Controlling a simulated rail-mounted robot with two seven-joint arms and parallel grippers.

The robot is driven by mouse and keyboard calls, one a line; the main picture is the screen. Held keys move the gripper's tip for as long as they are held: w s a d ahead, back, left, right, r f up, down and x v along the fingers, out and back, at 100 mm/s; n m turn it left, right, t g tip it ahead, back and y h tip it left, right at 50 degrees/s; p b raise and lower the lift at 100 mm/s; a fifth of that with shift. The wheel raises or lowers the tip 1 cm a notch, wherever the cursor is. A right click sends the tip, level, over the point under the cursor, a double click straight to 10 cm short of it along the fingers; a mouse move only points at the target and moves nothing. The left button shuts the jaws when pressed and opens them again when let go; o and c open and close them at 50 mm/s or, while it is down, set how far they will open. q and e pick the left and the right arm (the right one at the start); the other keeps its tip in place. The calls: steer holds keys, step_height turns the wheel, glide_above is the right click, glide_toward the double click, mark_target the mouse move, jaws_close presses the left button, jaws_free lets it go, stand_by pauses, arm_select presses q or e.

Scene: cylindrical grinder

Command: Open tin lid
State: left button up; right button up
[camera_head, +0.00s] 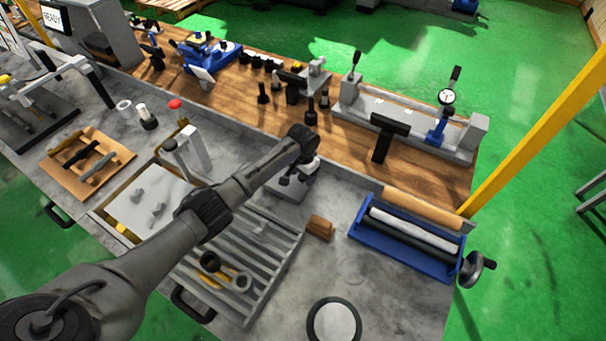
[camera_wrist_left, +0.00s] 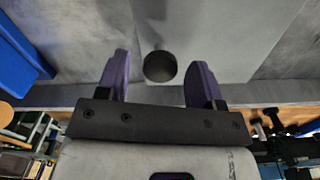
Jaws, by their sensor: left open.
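A small grey box-like tin (camera_head: 288,190) stands on the grey bench top, mostly hidden under my left arm's end in the head view. My left gripper (camera_head: 294,178) is pointing down over it. In the left wrist view, a pale grey flat surface, apparently the tin lid (camera_wrist_left: 205,62), carries a round dark knob (camera_wrist_left: 160,67). The open purple fingers of my left gripper (camera_wrist_left: 158,78) stand on either side of the knob, with a gap visible on both sides. Whether the fingertips reach down to knob height I cannot tell. My right gripper is not in view.
A slatted tray (camera_head: 268,262) lies in front of the tin and a brown block (camera_head: 320,227) to its right. A blue roller unit (camera_head: 405,240) stands farther right. A round pale disc (camera_head: 334,322) lies at the front. A wooden bench (camera_head: 345,145) with gauges runs behind.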

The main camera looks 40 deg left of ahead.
arm_select(q)
steer(key=shift+c, duration=0.3)
jaws_close()
stand_by(0.4)
